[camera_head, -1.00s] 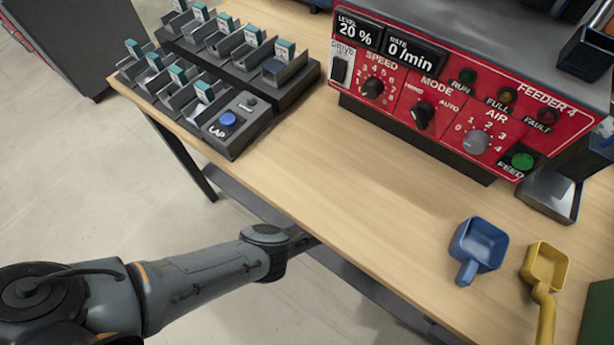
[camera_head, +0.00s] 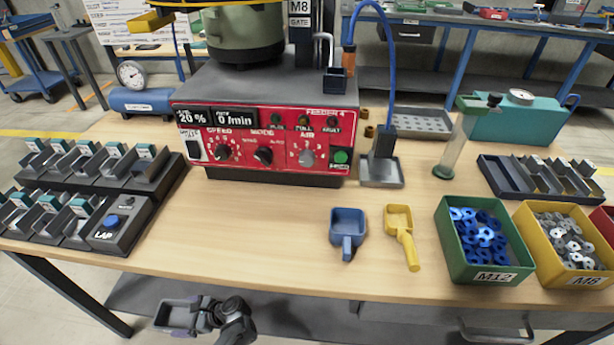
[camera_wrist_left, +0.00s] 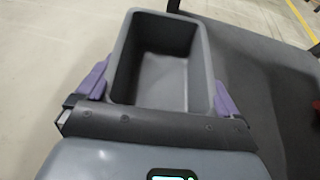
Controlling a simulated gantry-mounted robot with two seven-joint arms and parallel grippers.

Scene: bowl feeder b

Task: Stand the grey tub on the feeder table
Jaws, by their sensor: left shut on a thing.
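The grey tub (camera_head: 176,317) is low in the camera_head view, in front of the table's front edge and lower in the picture than the tabletop. My left gripper (camera_head: 201,316) is shut on it. In the left wrist view the tub (camera_wrist_left: 161,82) is open-topped and looks empty, with purple gripper fingers (camera_wrist_left: 158,95) at its two sides. The feeder table (camera_head: 270,245) has a light wood top, with the red-fronted feeder (camera_head: 262,140) towards its back. My right gripper is not in view.
Racks with a LAP button box (camera_head: 120,225) fill the table's left. A blue scoop (camera_head: 347,228), a yellow scoop (camera_head: 401,228), a green bin (camera_head: 450,240) and a yellow bin (camera_head: 535,245) stand right of centre. The front middle-left tabletop is clear. A dark lower shelf (camera_head: 300,315) lies below.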

